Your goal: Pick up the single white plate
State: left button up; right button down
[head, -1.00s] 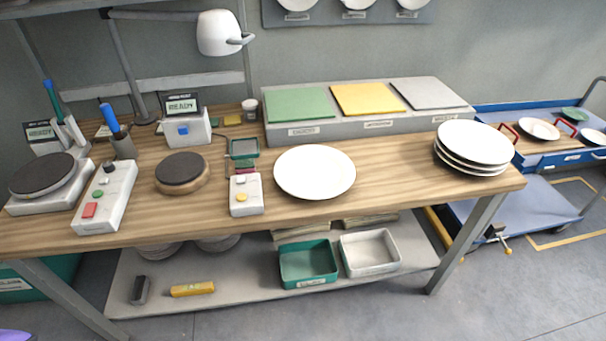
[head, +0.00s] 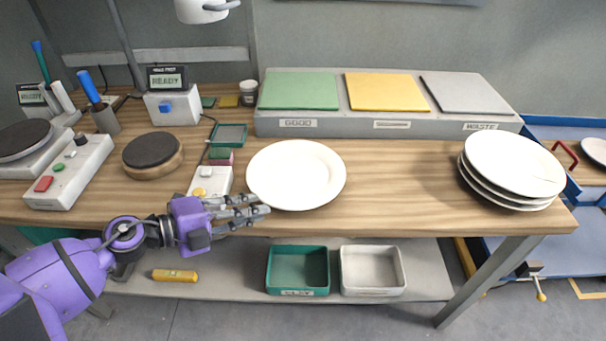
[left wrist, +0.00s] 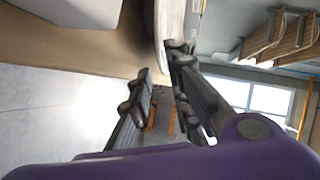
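The single white plate (head: 296,175) lies flat on the wooden table in the middle of the head view. My left gripper (head: 262,205) is at the table's front edge, at the plate's near left rim. Its grey fingers point right, toward the plate. In the left wrist view the fingers (left wrist: 160,85) are apart with a gap between them. The plate's pale edge (left wrist: 165,35) shows at the top, close to the fingertips; I cannot tell whether they touch. My right gripper is not in view.
A stack of several white plates (head: 512,165) stands at the table's right end. A button box (head: 210,183) is just left of the plate. A grey block (head: 388,124) with green, yellow and grey pads stands behind. Bare wood (head: 400,180) lies right of the plate.

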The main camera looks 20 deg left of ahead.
aim_at(273, 206)
pick_arm(q)
jog(key=x, duration=0.6)
jog(key=shift+w+p, duration=0.1)
jog(key=shift+p, duration=0.3)
jog(key=shift+c, duration=0.2)
grip_shut()
